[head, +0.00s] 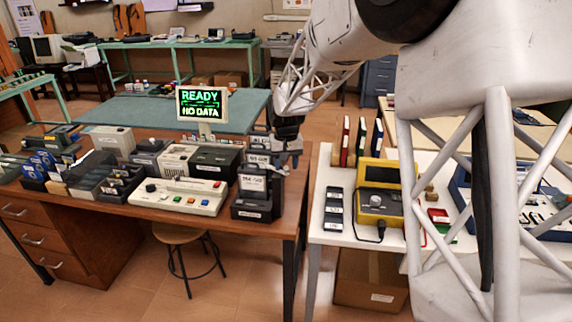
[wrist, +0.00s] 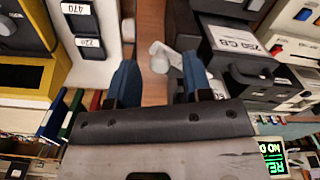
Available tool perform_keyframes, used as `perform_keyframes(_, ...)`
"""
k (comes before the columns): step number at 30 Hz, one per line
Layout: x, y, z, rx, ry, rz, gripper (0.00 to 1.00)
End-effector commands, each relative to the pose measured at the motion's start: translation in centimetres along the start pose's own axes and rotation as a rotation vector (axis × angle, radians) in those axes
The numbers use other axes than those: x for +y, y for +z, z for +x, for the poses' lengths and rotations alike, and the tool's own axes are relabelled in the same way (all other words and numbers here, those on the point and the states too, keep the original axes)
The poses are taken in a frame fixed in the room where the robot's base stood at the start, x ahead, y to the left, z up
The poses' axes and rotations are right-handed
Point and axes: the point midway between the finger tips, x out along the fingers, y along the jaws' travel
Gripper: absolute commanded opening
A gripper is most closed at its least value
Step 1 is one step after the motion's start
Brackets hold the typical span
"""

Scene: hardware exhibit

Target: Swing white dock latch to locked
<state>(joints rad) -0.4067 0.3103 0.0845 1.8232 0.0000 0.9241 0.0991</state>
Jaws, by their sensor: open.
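A small white lever-like part (wrist: 160,57), which looks like the dock latch, shows in the wrist view just beyond and between my fingertips. It sits beside a dark unit with a white label (wrist: 232,38). My gripper (wrist: 160,75) is open, with its two blue fingers apart and nothing held between them. In the head view my gripper (head: 287,155) hangs at the right end of the wooden desk, close to the black dock (head: 252,211) with labelled cartridges. The latch is too small and too covered by my gripper to make out clearly in the head view.
A screen (head: 203,104) reading "READY" and "NO DATA" stands behind the dock. A beige console (head: 178,196) lies to its left, among several boxes. A gap separates the desk from the white table (head: 330,226) holding a yellow device (head: 380,205).

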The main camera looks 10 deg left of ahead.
Motion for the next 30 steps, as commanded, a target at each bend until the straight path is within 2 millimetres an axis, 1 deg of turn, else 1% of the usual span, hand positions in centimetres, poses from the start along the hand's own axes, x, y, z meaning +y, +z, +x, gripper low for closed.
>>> perform_keyframes(3,0.0,0.0,0.36,0.0,0.0,0.0,0.46)
perform_keyframes(11,0.0,0.0,0.4,0.001,0.0,0.0,0.46)
perform_keyframes(14,0.0,0.0,0.4,0.001,0.0,0.0,0.32)
perform_keyframes(18,0.0,0.01,0.39,0.001,0.0,0.0,0.1)
perform_keyframes(20,0.0,0.01,0.39,0.001,0.0,0.0,0.01)
perform_keyframes(25,0.02,-0.01,0.38,0.001,0.0,-0.008,0.0)
perform_keyframes(30,0.17,-0.15,0.34,0.001,0.0,-0.067,0.0)
